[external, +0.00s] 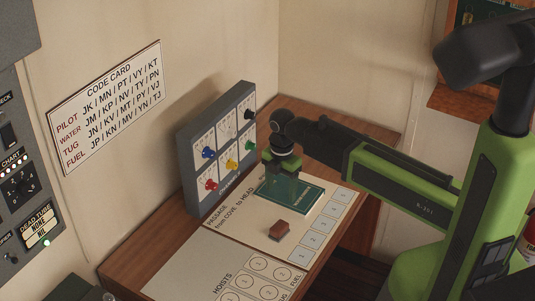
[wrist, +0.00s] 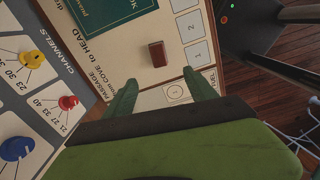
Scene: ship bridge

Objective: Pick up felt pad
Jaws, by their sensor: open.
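A small reddish-brown block (external: 279,230), which looks like the felt pad, lies on the pale passage sheet (external: 235,229) on the desk. It also shows in the wrist view (wrist: 157,54), ahead of the fingertips and between their lines. My gripper (external: 282,185) points down over the dark green book, behind the block in the external view. In the wrist view my gripper (wrist: 160,82) has its two green fingers apart with nothing between them. The block is apart from both fingers and fully visible.
A dark green book (external: 310,195) lies beside the block. A grey channels panel (external: 190,160) with coloured knobs stands upright at the desk's back left. Numbered squares (external: 318,228) run along the sheet's right side. The hoists sheet (external: 215,268) in front is clear.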

